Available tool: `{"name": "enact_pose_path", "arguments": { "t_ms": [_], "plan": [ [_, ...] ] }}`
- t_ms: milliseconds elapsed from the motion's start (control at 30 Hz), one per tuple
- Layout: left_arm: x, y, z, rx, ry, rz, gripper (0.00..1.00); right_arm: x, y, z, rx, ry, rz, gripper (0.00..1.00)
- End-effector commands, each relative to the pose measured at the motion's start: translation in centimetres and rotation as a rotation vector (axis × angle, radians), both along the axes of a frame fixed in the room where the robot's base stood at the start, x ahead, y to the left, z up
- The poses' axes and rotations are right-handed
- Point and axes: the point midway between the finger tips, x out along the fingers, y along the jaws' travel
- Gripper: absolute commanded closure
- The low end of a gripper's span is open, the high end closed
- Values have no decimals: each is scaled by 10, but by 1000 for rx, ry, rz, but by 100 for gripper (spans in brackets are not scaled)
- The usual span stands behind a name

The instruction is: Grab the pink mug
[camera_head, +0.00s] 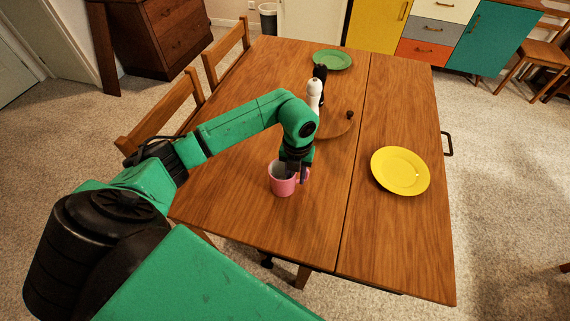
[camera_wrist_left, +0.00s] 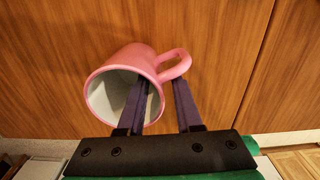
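The pink mug (camera_head: 281,184) stands upright on the wooden table, near its front left part. My left gripper (camera_head: 294,177) is lowered over the mug's right side. In the left wrist view the mug (camera_wrist_left: 110,68) shows its pale inside, with its handle (camera_wrist_left: 181,60) towards the right. There the left gripper (camera_wrist_left: 162,84) has its fingers apart. One finger reaches inside the mug and the other is outside by the handle, with the mug's wall between them. A gap shows, so the gripper is open. My right gripper is not in view.
A yellow plate (camera_head: 400,168) lies on the table's right part. A round wooden board (camera_head: 338,124), a white mill (camera_head: 314,92) and a dark mill (camera_head: 321,72) stand beyond the arm. A green plate (camera_head: 332,58) lies farther back. Chairs (camera_head: 165,110) line the left edge.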

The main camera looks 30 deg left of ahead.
Motion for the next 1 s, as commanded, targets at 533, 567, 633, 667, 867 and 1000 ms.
{"name": "enact_pose_path", "arguments": {
  "t_ms": [533,567,633,667,867,1000],
  "plan": [
    [0,0,1,-1,0,0,100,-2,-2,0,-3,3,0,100],
    [0,0,1,-1,0,0,100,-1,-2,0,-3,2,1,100],
    [0,0,1,-1,0,0,100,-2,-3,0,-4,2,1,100],
    [0,0,1,-1,0,0,100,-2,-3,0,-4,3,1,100],
    [0,0,1,-1,0,0,100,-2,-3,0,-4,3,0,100],
    [0,0,1,-1,0,0,100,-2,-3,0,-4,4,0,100]
  ]
}}
